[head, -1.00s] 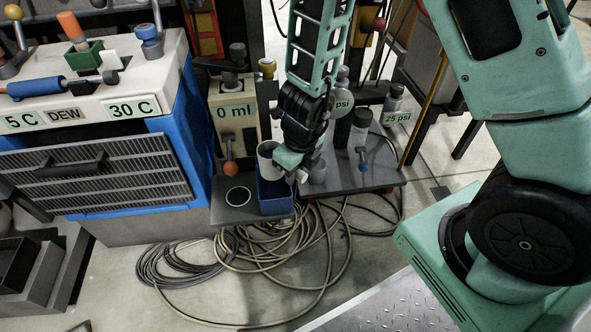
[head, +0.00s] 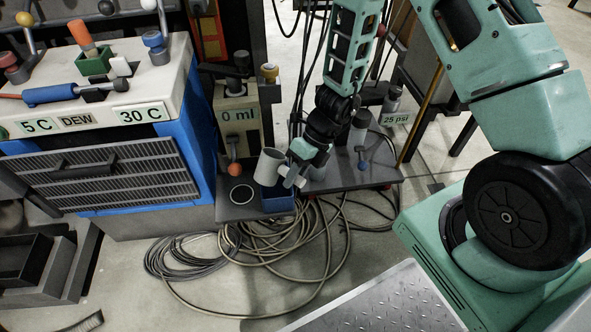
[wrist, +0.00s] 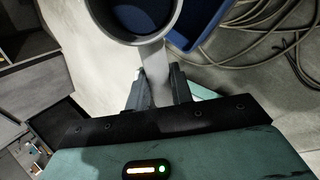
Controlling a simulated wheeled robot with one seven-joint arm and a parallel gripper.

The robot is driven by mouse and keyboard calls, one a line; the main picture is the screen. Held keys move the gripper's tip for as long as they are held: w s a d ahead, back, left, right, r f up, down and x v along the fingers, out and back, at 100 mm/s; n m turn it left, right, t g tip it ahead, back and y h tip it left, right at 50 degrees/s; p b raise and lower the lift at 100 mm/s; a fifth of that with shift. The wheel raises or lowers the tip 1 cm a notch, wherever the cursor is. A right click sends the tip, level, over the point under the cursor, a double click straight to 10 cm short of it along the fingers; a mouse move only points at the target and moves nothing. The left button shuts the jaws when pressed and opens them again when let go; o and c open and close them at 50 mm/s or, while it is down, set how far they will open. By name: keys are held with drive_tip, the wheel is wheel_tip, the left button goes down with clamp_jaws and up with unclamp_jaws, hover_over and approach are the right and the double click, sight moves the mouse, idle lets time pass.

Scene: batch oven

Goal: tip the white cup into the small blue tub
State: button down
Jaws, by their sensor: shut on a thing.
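The white cup (head: 268,167) is above the small blue tub (head: 277,203) in the head view and looks tilted. My gripper (head: 297,176) is at the cup's right side, shut on its handle. In the wrist view my gripper (wrist: 158,88) pinches the pale handle of the cup (wrist: 174,30), and a dark blue surface shows inside the cup's rim. The blue tub (wrist: 200,35) shows behind the cup at its right. The cup hides part of the tub, and I cannot see whether anything has poured.
A white-topped blue machine (head: 120,165) with levers stands at the left. Cables (head: 270,250) lie on the floor below.

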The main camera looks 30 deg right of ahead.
drive_tip(key=g+y+p, duration=0.1)
drive_tip(key=y+p, duration=0.1)
drive_tip(key=y, duration=0.1)
drive_tip(key=shift+f+p, duration=0.2)
drive_tip(key=shift+p, duration=0.2)
drive_tip(key=y, duration=0.1)
drive_tip(key=f+g+y+b, duration=0.1)
drive_tip(key=y, duration=0.1)
drive_tip(key=shift+m, duration=0.3)
drive_tip(key=shift+a+g+y+b, duration=0.2)
drive_tip(key=shift+g+y+b, duration=0.2)
drive_tip(key=shift+y+b, duration=0.25)
drive_tip(key=shift+r+y, duration=0.1)
drive_tip(key=shift+y, duration=0.25)
idle(0.7)
